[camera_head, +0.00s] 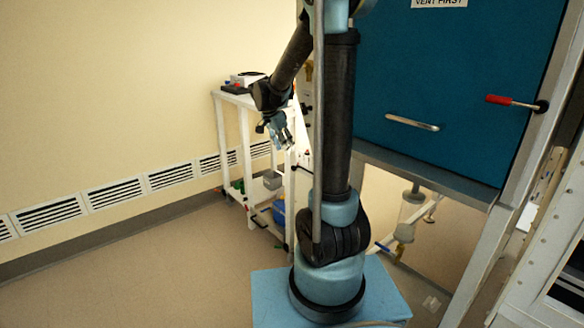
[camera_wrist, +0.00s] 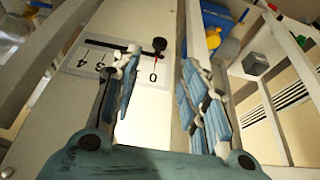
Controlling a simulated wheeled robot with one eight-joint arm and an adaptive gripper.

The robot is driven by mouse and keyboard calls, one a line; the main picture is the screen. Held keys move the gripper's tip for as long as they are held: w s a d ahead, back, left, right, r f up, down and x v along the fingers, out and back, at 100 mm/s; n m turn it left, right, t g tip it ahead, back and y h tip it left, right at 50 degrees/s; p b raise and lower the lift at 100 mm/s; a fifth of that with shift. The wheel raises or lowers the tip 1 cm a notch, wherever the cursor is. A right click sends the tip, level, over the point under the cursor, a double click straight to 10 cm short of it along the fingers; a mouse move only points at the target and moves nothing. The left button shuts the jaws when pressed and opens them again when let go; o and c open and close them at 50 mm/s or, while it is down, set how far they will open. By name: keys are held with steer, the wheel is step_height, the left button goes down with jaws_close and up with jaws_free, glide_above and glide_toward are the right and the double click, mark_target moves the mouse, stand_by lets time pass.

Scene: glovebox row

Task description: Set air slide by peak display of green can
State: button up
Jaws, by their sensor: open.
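In the wrist view a white scale plate (camera_wrist: 75,66) on a pale panel carries a dark slot and upside-down numerals, with a 4 towards the left and a 0 at the right. A round black knob (camera_wrist: 158,45) sits at the slot's right end with a small red mark under it, near the 0; I take this to be the air slide. My gripper (camera_wrist: 163,82) is open, its blue fingers apart, with the knob beyond the gap. The left finger hides the middle numerals. My gripper (camera_head: 280,133) also shows in the head view, beside the white stand. I cannot make out a green can or peak display.
A white stand (camera_head: 247,150) holds dark items on top and small items below, including a blue container (camera_head: 279,211). A blue cabinet front (camera_head: 460,85) with a bar handle (camera_head: 412,122) and red lever (camera_head: 510,101) is at right. Floor at left is clear.

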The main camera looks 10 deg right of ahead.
mark_target(296, 168)
steer(key=x, duration=1.1)
steer(key=shift+f, duration=0.2)
steer(key=shift+d, duration=0.1)
jaws_close()
